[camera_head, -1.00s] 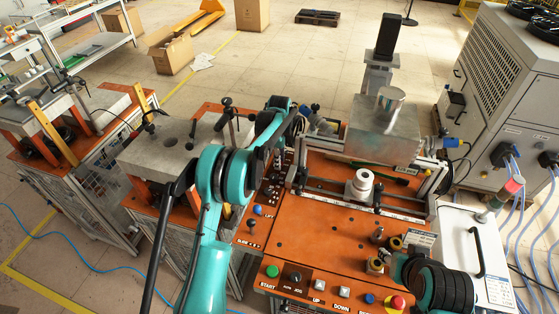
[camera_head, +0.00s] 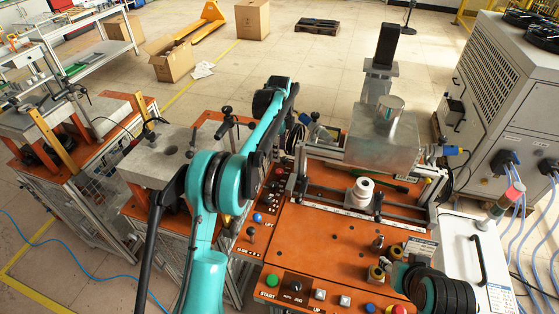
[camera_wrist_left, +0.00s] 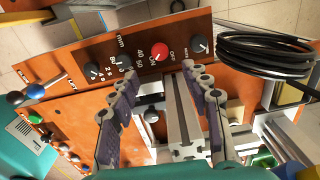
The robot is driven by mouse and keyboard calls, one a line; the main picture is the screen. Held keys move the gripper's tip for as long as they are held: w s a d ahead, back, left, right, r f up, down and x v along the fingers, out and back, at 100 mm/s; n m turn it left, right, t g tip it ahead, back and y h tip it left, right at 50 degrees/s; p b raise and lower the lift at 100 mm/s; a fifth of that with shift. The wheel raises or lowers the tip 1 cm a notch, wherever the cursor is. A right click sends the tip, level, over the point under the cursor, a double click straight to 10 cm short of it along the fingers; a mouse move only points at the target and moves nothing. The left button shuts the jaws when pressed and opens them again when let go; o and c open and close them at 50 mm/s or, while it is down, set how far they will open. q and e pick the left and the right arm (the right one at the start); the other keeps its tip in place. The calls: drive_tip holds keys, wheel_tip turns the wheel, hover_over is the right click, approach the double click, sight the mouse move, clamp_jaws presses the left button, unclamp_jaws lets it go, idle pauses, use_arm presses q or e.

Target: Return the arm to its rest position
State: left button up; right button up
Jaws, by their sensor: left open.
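My left arm, teal and black, rises from the bottom of the head view and bends at a black-ringed joint. Its upper part stands beside the left edge of the orange machine table (camera_head: 315,245). In the head view the fingers are hard to make out behind the arm.
A white cylindrical part (camera_head: 364,189) stands on the machine's slide. A metal box (camera_head: 383,140) stands behind it. A large grey cabinet (camera_head: 510,110) stands right. The floor behind is mostly open.

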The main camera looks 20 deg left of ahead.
use_arm(q)
drive_tip(key=shift+r, duration=1.1)
drive_tip(key=s+d+r+n+t+b, duration=0.15)
drive_tip(key=s+r+n, duration=0.25)
drive_tip(key=s, duration=0.4)
drive_tip(key=s+r+n+t+b, duration=0.1)
drive_tip(key=s+r+n+t, duration=0.1)
drive_tip(key=s+r+n, duration=0.45)
drive_tip(key=s+f+n+t+b, duration=0.1)
drive_tip(key=s+f+n, duration=0.3)
drive_tip(key=s, duration=0.7)
drive_tip(key=s+f+n+t+b, duration=0.1)
drive_tip(key=s+f+n, duration=0.3)
drive_tip(key=s+f, duration=0.4)
drive_tip(key=s+t, duration=0.1)
drive_tip(key=s, duration=0.2)
drive_tip(key=shift+d+f+t, duration=0.15)
drive_tip(key=shift+d+t, duration=0.2)
